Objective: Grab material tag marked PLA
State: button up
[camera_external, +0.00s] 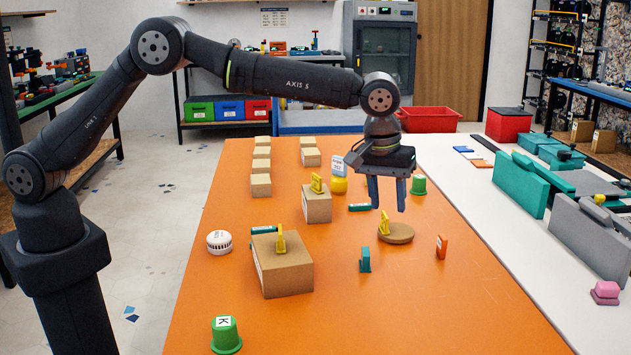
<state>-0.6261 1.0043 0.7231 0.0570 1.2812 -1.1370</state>
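Several small upright tags stand about the orange table (400,310); I cannot read PLA on any of them. Yellow tags stand on the front box (288,277), on the middle box (319,208) and on a round brown disc (400,235): the front tag (280,241), the middle tag (317,183) and the disc tag (384,224). A teal tag (365,260) and an orange tag (441,247) stand on the table. A pale blue tag (338,166) shows at a yellow cylinder (338,186). My gripper (387,205) is open and empty, pointing down, above the table near the disc.
A green cup marked K (226,337) stands at the front left, another green cup (418,186) right of my gripper. A white round item (219,241) sits at the left edge. Small boxes (261,185) line the back. The table's front right is clear.

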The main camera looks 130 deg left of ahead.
jog(key=s+r+n+h, duration=0.1)
jog(key=s+r+n, duration=0.2)
jog(key=n, duration=0.2)
send_near(366, 251)
jog(key=shift+n+g, duration=0.3)
jog(key=shift+g, duration=0.1)
jog(key=f, duration=0.3)
jog(key=a+f, duration=0.1)
jog(key=f, duration=0.1)
jog(key=shift+w+f, duration=0.1)
jog(key=shift+w, duration=0.25)
jog(key=shift+d+f, duration=0.15)
jog(key=shift+f, duration=1.2)
jog(key=shift+d+f, duration=0.2)
jog(key=shift+f, duration=1.2)
grip_shut()
